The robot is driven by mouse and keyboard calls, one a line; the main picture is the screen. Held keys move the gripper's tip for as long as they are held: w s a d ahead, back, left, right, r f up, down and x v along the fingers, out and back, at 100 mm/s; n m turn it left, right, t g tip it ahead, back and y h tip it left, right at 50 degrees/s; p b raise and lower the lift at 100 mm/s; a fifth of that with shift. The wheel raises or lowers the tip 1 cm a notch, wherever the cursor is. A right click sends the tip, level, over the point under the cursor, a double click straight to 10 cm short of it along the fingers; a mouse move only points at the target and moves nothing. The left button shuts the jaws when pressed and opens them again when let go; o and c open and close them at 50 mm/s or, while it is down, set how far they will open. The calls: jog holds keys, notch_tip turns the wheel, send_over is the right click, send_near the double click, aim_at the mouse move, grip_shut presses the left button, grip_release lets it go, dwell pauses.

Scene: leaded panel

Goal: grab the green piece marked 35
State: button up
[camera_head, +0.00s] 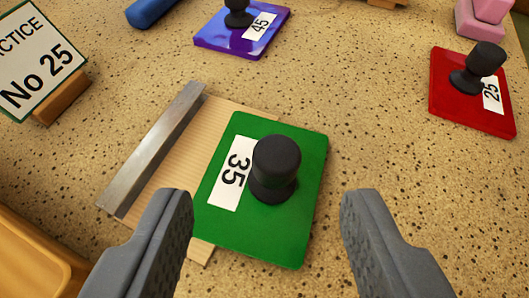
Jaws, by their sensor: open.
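The green piece (292,228) is a flat square plate with a white label reading 35 and a black knob (275,168) standing on it. It lies partly over a light wooden board (180,172) in the middle of the view. My gripper (268,210) is open, with one grey finger at the lower left and one at the lower right. The green piece shows between and beyond the fingers. Nothing is held. I cannot tell exactly how high the fingers are above the plate.
A metal strip (155,148) lies along the wooden board's left side. A purple piece marked 45 (215,37) lies at the top, a red piece marked 25 (450,105) at the right. A "No 25" sign (35,60) stands upper left. A orange-brown object (35,260) sits lower left. Speckled surface right of the green piece is clear.

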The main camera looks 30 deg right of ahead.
aim_at(278, 165)
jog(key=x, duration=0.3)
jog(key=shift+d+f, duration=0.35)
jog(key=shift+f, duration=0.05)
jog(key=shift+w+d+f, duration=0.25)
jog(key=shift+w, duration=0.15)
jog(key=c, duration=0.9)
jog(key=shift+c, duration=0.2)
